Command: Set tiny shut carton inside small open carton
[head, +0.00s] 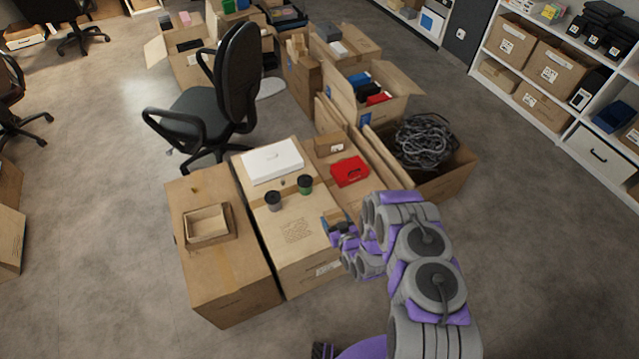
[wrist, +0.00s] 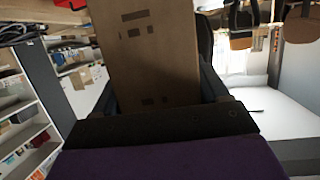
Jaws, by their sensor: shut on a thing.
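My gripper (head: 343,236) is shut on the tiny shut carton (wrist: 155,55), a plain brown box with dark printed marks that fills the upper middle of the wrist view. In the head view only a bit of this carton (head: 331,219) shows, above the right edge of the middle large box, partly hidden by my gripper. The small open carton (head: 232,221) is brown and shallow and appears empty. It sits on the left large box (head: 235,273), to the left of my gripper and well apart from it.
The middle large box (head: 311,250) bears a white case (head: 272,161) and two lidded cups (head: 273,201) (head: 305,184). A red case (head: 349,171) and a small brown box (head: 330,146) lie behind. An office chair (head: 237,85) stands behind the left box. A carton of cables (head: 455,170) stands right.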

